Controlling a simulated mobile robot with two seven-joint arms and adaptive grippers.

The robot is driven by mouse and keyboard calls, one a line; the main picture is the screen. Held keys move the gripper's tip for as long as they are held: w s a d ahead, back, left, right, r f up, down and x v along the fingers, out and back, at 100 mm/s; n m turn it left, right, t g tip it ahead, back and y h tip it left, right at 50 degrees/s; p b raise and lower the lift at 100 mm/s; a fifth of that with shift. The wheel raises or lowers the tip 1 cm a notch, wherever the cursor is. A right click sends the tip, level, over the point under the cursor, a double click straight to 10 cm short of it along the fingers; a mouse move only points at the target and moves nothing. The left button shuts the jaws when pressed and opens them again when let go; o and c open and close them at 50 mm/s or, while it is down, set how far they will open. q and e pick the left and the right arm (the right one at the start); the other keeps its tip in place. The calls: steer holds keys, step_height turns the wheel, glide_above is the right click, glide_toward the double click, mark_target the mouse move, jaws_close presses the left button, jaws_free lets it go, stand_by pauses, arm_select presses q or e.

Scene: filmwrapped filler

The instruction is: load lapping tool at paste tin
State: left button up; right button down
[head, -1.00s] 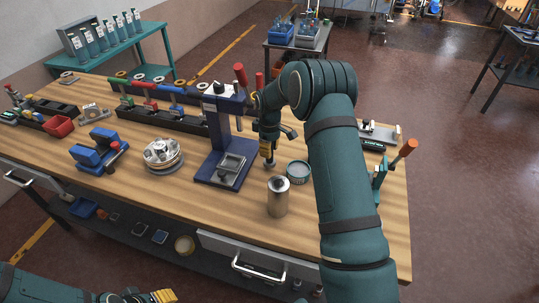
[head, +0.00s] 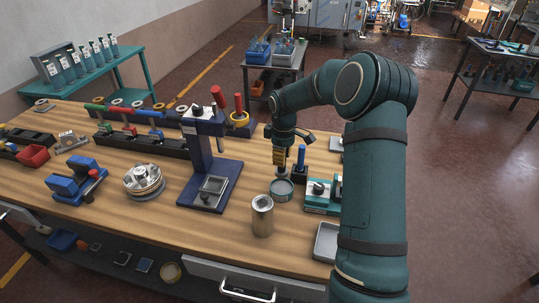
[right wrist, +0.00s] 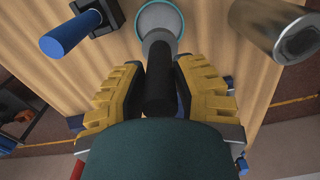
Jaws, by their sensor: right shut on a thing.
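The paste tin (head: 281,191) is a round teal-rimmed tin with a grey inside, standing on the wooden bench. It also shows at the top of the right wrist view (right wrist: 160,16). My right gripper (head: 281,157) is shut on the lapping tool, which has a black handle (right wrist: 159,85) and a grey round head (right wrist: 157,40). The tool points down at the tin, its head overlapping the tin's near edge in the wrist view. I cannot tell whether it touches the paste. My left gripper is out of view.
A steel cylinder (head: 262,216) stands just in front of the tin. A blue press (head: 208,160) is to the left. A blue-handled tool (head: 300,158) and a teal fixture (head: 321,195) stand close on the right. A grey tray (head: 327,242) lies near the front edge.

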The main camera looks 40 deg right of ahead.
mark_target(282, 172)
steer(key=shift+s+d+f+b, duration=0.1)
steer(key=shift+f+b, duration=1.95)
steer(key=shift+f, duration=0.9)
steer(key=shift+f, duration=0.55)
steer(key=shift+r+p, duration=2.2)
steer(key=shift+r, duration=1.35)
